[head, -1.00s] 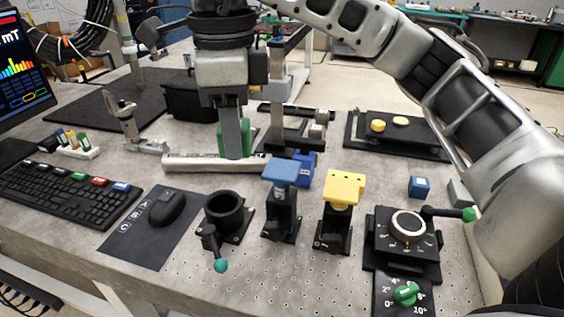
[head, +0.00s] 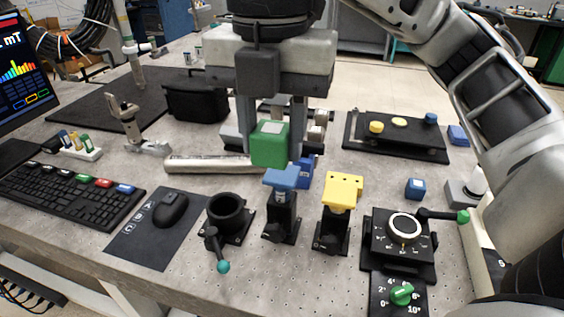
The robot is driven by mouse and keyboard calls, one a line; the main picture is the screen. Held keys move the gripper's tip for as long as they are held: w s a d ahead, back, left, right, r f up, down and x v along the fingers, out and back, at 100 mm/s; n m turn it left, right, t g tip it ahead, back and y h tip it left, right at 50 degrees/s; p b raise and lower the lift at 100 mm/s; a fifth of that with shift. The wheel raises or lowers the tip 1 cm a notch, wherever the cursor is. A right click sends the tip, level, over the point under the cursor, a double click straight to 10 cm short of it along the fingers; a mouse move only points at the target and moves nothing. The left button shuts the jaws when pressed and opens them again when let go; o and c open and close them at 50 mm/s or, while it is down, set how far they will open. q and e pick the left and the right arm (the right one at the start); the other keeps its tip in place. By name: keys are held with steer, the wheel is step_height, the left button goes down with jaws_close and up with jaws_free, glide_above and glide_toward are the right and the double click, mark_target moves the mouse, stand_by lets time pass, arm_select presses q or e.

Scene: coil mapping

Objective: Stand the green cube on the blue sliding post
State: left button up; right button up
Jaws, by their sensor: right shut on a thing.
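The green cube (head: 269,148), with a pale patch on its top, is between the fingers of my right gripper (head: 270,138). The gripper points down and is shut on the cube. The blue sliding post (head: 282,178) has a flat blue top on a black stand, in the middle of the table. The cube appears just above and slightly left of the blue top in the picture; its depth relative to the post is hard to judge. The gripper's fingertips are partly hidden by the cube. My left gripper is not in view.
A yellow-topped post (head: 343,188) stands right of the blue one, and a black cup holder (head: 225,212) left. A blue block (head: 305,172) sits close behind the blue post. A silver cylinder (head: 205,165) lies behind left. A dial box (head: 404,230) stands at right.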

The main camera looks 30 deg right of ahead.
glide_toward(282, 174)
steer(key=shift+s+a+f, duration=0.25)
steer(key=shift+s+a, duration=0.35)
steer(key=shift+s, duration=0.2)
steer(key=shift+w+d+f, duration=0.2)
steer(key=shift+w+f, duration=0.1)
steer(key=shift+f, duration=0.15)
steer(key=f, duration=0.3)
steer(key=w+d+f, duration=0.1)
steer(key=shift+w+f, duration=0.1)
steer(key=shift+f, duration=0.35)
steer(key=shift+f, duration=0.2)
steer(key=o, duration=1)
steer(key=shift+r, duration=0.1)
